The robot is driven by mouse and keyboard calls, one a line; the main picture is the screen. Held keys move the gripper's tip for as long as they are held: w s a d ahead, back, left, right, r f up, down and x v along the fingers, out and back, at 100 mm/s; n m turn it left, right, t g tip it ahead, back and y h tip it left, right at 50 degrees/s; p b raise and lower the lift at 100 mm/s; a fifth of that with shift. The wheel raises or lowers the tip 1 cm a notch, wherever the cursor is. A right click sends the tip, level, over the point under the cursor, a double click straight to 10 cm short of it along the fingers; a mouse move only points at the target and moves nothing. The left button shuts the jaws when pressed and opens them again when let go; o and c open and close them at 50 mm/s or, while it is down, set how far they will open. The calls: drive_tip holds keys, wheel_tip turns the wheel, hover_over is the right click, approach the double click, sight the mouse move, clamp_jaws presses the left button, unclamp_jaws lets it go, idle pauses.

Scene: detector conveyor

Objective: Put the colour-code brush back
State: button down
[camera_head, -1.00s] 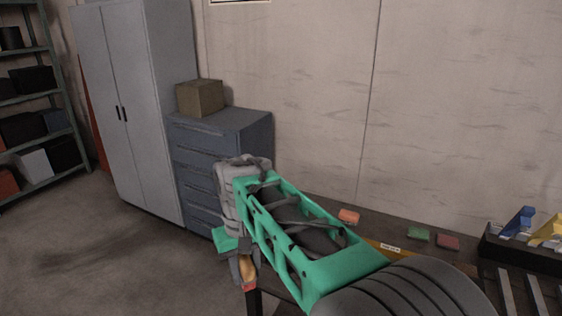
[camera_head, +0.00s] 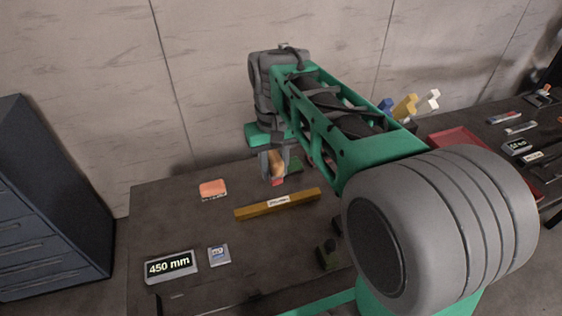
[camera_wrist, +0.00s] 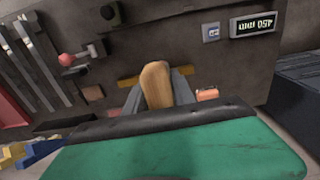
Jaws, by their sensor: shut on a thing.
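My gripper (camera_head: 275,178) is shut on a brush with a tan wooden handle (camera_wrist: 156,85) and a red end (camera_head: 278,182). The brush hangs below the green palm, above the table (camera_head: 165,225). In the wrist view the handle stands between the two grey fingers and hides the brush's far end. An orange block (camera_head: 213,187) lies on the table left of my gripper. A green block (camera_head: 296,164) is partly hidden behind my gripper. A yellow-brown bar (camera_head: 278,204) with a white label lies in front of them.
A display reading 450 mm (camera_head: 171,267) and a small blue-and-white card (camera_head: 219,255) are at the table's front left. Blue, yellow and white handles (camera_head: 405,106) stand behind my arm. A red tray (camera_head: 455,138) is at right. A dark cabinet (camera_head: 50,200) stands left.

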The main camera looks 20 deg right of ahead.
drive_tip(key=w+d+f+n+b, duration=0.2)
drive_tip(key=w+d+f+b, duration=0.2)
drive_tip(key=w+d+f, duration=0.4)
drive_tip(key=w+d+f+n+b, duration=0.2)
drive_tip(key=w+d+f+b, duration=0.25)
drive_tip(key=w, duration=0.55)
drive_tip(key=w+a+f+p, duration=0.1)
drive_tip(key=w+a+f, duration=0.1)
drive_tip(key=a+f, duration=0.1)
drive_tip(key=w+a+f+p, duration=0.2)
drive_tip(key=a+f, duration=0.2)
drive_tip(key=a, duration=0.1)
drive_tip(key=w+a+f+p, duration=0.1)
drive_tip(key=w+a+f, duration=0.1)
drive_tip(key=a+f, duration=0.1)
drive_tip(key=shift+w+a+f, duration=0.1)
drive_tip(key=shift+a+f, duration=0.3)
drive_tip(key=shift+a, duration=0.4)
wheel_tip(320, 180, down, 3)
drive_tip(key=shift+r+p, duration=0.15)
drive_tip(key=shift+p, duration=0.7)
drive_tip(key=shift+d, duration=0.1)
drive_tip(key=shift+f+b, duration=0.35)
drive_tip(key=c, duration=1.1)
unclamp_jaws()
drive_tip(key=shift+r, duration=0.1)
